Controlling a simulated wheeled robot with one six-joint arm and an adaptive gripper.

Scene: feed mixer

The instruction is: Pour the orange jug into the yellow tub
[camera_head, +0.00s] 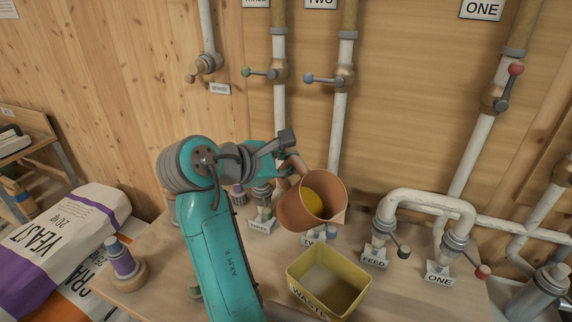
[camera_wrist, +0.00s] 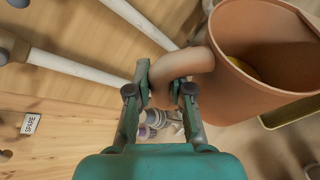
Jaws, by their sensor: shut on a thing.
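The orange jug (camera_head: 304,208) is held in the air, tilted slightly, with its mouth toward the camera and yellow contents visible inside. In the wrist view the jug (camera_wrist: 235,80) fills the upper right, with a little yellow showing inside. My gripper (camera_wrist: 160,92) is shut on the jug's handle; in the head view it is partly hidden behind the jug and my arm. The yellow tub (camera_head: 301,270), labelled "WASTE", stands on the table just below and in front of the jug. Its inside looks empty. It shows only as an edge in the wrist view (camera_wrist: 290,111).
White pipes with valves rise behind the table (camera_head: 148,283). Stands labelled FEED (camera_head: 374,258) and ONE (camera_head: 440,274) are right of the tub. A purple-banded bottle (camera_head: 122,261) stands at the left. Sacks (camera_head: 62,240) lie beyond the table's left edge.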

